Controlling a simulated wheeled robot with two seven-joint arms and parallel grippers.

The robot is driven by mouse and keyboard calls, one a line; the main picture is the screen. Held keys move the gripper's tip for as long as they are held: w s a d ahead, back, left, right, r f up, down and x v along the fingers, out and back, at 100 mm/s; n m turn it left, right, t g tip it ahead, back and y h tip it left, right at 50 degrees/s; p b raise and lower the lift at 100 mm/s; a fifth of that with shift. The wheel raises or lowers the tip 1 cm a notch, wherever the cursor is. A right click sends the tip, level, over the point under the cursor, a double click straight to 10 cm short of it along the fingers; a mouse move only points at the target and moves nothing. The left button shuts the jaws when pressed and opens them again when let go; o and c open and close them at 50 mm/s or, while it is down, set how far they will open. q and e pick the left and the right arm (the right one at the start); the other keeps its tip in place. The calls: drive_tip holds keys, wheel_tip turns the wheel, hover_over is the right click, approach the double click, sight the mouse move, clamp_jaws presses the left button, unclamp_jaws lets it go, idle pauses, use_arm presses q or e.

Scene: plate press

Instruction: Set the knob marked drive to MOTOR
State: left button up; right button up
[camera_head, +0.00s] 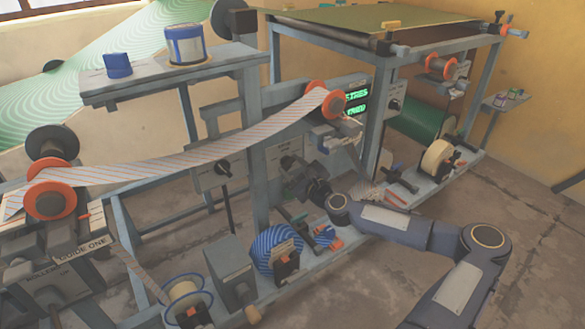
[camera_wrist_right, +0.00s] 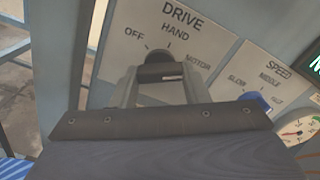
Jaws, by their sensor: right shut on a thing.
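The drive knob (camera_wrist_right: 158,56) is a grey knob on a pale plate headed DRIVE (camera_wrist_right: 183,16), in the right wrist view. OFF is marked to its left, HAND above it and MOTOR to its right. My right gripper (camera_wrist_right: 160,74) is shut on the knob, one finger on each side. The fingers hide much of the knob, and I cannot tell for sure which mark it points to. In the head view my right gripper (camera_head: 296,178) reaches the grey panel beside the post, and the knob is hidden there. My left gripper is not in view.
A SPEED plate (camera_wrist_right: 277,72) with a blue knob (camera_wrist_right: 257,101) and a round gauge (camera_wrist_right: 298,128) are close to the right. In the head view a striped web (camera_head: 200,146) runs above, and a blue striped roll (camera_head: 274,248) stands below my right gripper. A green display (camera_head: 356,102) is lit.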

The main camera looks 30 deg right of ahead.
drive_tip(key=shift+f, duration=0.1)
idle(0.3)
drive_tip(key=o, duration=1)
drive_tip(key=s, duration=0.5)
drive_tip(key=s+p, duration=0.1)
drive_tip(key=s, duration=0.2)
drive_tip(key=shift+d, duration=0.35)
drive_tip(key=shift+w, duration=0.1)
